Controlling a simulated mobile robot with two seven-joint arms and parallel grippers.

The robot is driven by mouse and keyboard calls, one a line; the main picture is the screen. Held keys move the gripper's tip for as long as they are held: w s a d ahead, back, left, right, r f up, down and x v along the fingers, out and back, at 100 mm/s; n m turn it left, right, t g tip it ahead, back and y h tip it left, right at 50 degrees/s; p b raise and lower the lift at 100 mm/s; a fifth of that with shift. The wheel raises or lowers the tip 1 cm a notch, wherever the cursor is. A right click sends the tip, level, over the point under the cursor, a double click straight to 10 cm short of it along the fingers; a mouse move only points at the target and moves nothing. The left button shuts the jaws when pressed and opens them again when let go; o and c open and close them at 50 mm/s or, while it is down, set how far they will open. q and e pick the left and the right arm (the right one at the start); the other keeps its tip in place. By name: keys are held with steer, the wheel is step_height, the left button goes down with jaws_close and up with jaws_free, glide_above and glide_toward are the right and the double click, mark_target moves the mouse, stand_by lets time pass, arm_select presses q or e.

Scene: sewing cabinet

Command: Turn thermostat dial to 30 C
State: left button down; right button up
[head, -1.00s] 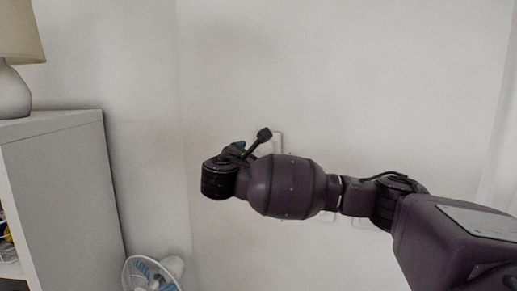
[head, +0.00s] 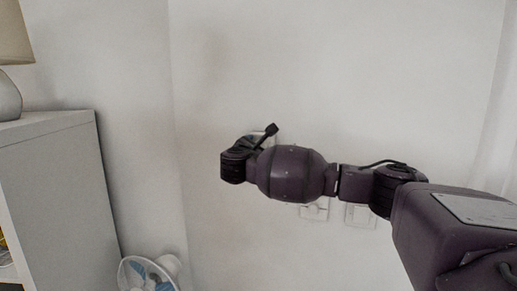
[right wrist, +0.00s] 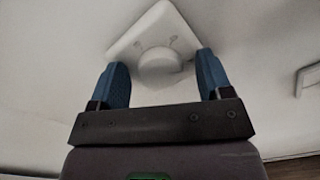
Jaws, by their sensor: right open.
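The thermostat is a white square plate (right wrist: 125,45) on the wall with a round white dial (right wrist: 160,61) in the right wrist view. My right gripper (right wrist: 161,72) is open, with its two blue fingers on either side of the dial. I cannot tell whether the fingers touch it. The dial's setting cannot be read. My left gripper is not in view.
Two white wall fittings (head: 315,209) (head: 360,215) sit below my right forearm. A grey cabinet (head: 65,195) with a lamp (head: 10,95) stands at the left. A white and blue fan (head: 148,273) is at the bottom. The upper wall is clear.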

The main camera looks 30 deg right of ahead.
steer(key=c, duration=0.9)
arm_select(q)
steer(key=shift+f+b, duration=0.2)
steer(key=shift+b, duration=0.1)
arm_select(e)
steer(key=shift+f+m, duration=0.1)
steer(key=shift+m, duration=0.2)
arm_select(q)
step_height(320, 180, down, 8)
steer(key=b, duration=0.8)
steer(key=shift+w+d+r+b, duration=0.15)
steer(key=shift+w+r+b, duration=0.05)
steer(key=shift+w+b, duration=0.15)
arm_select(e)
steer(key=m, duration=2.3)
steer(key=shift+a+f, duration=0.1)
steer(key=shift+f, duration=0.3)
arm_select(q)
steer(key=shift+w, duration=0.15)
arm_select(e)
steer(key=shift+m, duration=0.3)
